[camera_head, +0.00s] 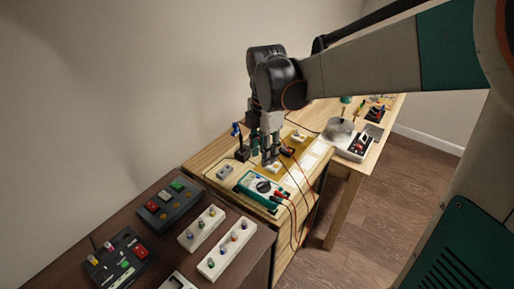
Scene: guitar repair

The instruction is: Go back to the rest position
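My gripper (268,160) points down over the light wooden bench, just behind the teal multimeter (263,186). My arm reaches in from the right of the picture and bends down at the dark wrist. The fingers are small here, and I cannot tell whether they are apart or closed, or whether anything is between them. I also cannot tell whether the fingertips touch the small pale part below them.
Red and black leads (296,210) hang from the multimeter over the bench edge. A dark table (222,275) at front left holds pedals (169,205) and white knob strips (228,244). A grey round device (340,130) stands behind right. The wooden floor (375,235) is clear at right.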

